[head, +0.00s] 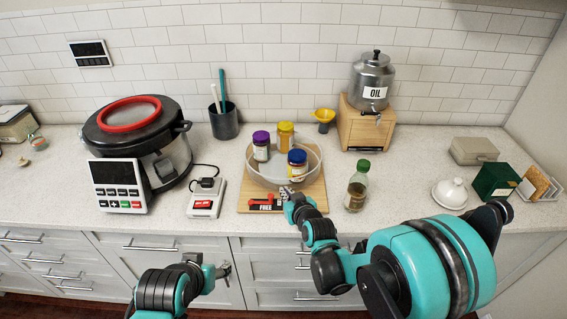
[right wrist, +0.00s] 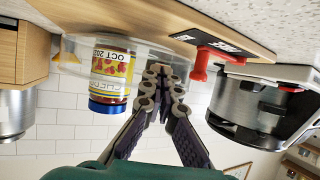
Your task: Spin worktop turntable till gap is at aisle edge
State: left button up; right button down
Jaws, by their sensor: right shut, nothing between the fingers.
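The turntable (head: 262,180) is a clear round tray with a raised rim on a wooden board (head: 312,195). It bears a purple-lidded jar (head: 261,148) at left, a yellow-lidded jar (head: 285,135) at the back and a blue-lidded jar (head: 297,164) at right. Its front-left stretch holds no jar. My right gripper (head: 290,196) is shut and empty at the tray's front edge; contact is unclear. In the right wrist view its fingertips (right wrist: 160,72) are together beside the blue-lidded jar (right wrist: 110,78), seen upside down. My left gripper (head: 222,271) hangs before the drawers; its jaw state is unclear.
A red lever (head: 265,199) with a label lies on the board's front. A small glass bottle (head: 357,188) stands just right of the board, a switch box (head: 206,200) and a large cooker (head: 138,135) at left. An oil dispenser (head: 372,80) stands behind right.

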aim_at(304, 180)
jog(key=shift+w, duration=0.95)
jog(key=shift+d+b, duration=0.3)
jog(key=shift+d, duration=0.95)
jog(key=shift+w+d, duration=0.25)
jog(key=shift+d, duration=0.3)
jog(key=shift+w+d, duration=0.25)
jog(key=shift+d, duration=0.3)
jog(key=shift+w+d+r, duration=0.1)
jog(key=shift+w+d, duration=0.25)
jog(key=shift+d, duration=0.2)
jog(key=shift+w+d, duration=0.3)
jog(key=shift+d, duration=0.2)
